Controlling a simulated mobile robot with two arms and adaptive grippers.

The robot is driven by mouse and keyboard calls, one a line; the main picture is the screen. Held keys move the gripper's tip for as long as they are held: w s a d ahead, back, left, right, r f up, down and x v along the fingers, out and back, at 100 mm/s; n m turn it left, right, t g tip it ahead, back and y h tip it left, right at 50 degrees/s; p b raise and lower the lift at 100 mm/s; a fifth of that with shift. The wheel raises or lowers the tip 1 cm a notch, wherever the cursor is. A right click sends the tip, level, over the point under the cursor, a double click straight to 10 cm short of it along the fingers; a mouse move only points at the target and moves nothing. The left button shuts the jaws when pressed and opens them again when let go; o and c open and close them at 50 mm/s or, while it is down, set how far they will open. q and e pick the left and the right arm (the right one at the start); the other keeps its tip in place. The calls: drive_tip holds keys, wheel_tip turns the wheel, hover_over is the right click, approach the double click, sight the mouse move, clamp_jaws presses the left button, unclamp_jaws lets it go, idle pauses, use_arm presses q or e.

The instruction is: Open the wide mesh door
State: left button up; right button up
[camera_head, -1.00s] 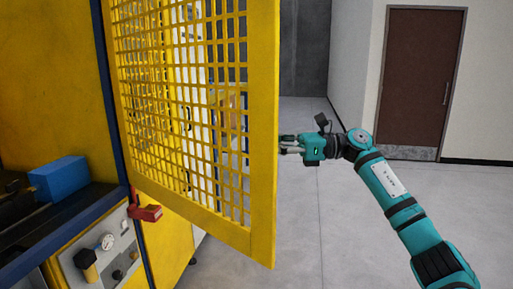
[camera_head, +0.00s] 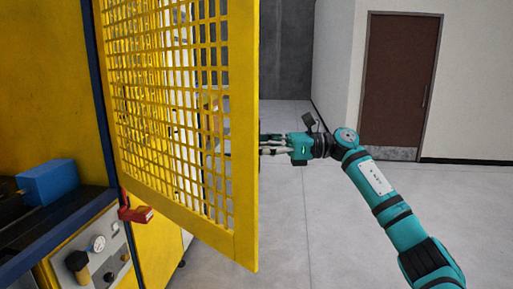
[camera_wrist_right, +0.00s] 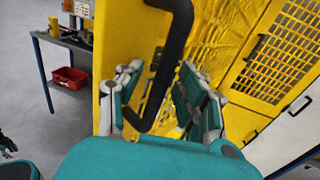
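The wide yellow mesh door (camera_head: 246,150) stands swung out from the yellow machine, its free edge toward the middle of the head view. In the right wrist view its yellow frame (camera_wrist_right: 125,35) fills the centre, with a black bar handle (camera_wrist_right: 168,60) on it. My right gripper (camera_head: 268,145) is beside the door's free edge in the head view. In the right wrist view this gripper (camera_wrist_right: 160,100) is open, its fingers spread on both sides of the handle's lower part. I cannot tell whether they touch it.
A blue box (camera_head: 48,182) sits on the machine's ledge at left. Grey floor (camera_head: 320,220) is clear right of the door. A red bin (camera_wrist_right: 70,78) lies under a table.

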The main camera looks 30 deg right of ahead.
drive_tip(key=shift+d+f, duration=0.1)
drive_tip(key=shift+d, duration=0.1)
use_arm(q)
drive_tip(key=shift+s+a, duration=0.75)
drive_tip(key=shift+a, duration=0.1)
use_arm(e)
drive_tip(key=v, duration=1.1)
drive_tip(key=shift+s+d, duration=0.25)
drive_tip(key=shift+d, duration=0.05)
